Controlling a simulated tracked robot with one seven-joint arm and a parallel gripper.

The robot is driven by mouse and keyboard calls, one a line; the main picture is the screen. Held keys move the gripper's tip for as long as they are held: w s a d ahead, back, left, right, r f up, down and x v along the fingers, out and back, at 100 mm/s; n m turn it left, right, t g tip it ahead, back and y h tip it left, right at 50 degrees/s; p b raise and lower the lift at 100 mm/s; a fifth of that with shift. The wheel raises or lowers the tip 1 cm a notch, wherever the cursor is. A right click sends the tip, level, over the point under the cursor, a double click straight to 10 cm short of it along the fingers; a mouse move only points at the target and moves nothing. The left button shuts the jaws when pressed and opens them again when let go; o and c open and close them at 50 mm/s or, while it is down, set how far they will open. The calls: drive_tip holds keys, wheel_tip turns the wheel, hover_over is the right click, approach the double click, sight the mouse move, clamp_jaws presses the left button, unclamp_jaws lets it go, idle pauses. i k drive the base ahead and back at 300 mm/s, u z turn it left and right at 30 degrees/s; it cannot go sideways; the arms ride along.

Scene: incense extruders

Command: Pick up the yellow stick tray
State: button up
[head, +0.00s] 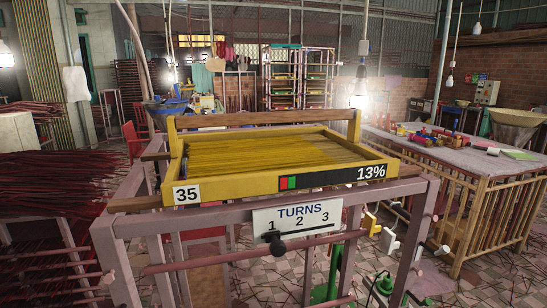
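The yellow stick tray (232,190) rests on a pinkish frame stand (128,222) in the middle of the head view. It is full of thin yellow sticks lying side by side. Its front wall carries a white "35" label at the left and a dark strip reading "13%" at the right, with a red and green block. A wooden bar (262,118) runs along its far side on short yellow uprights. My gripper is not in view.
A "TURNS 1 2 3" sign (297,217) with a black knob hangs on the stand's front. Dark red stick bundles (50,185) lie at left. A cluttered worktable (455,155) stands close at right. Patterned floor shows between them.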

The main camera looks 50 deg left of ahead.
sight(234, 165)
drive_tip(key=z, duration=0.8)
drive_tip(key=i, duration=0.1)
drive_tip(key=u, duration=2.6)
drive_tip(key=i, duration=0.5)
drive_tip(key=z, duration=0.2)
drive_tip(key=k, duration=0.5)
drive_tip(key=u, duration=0.05)
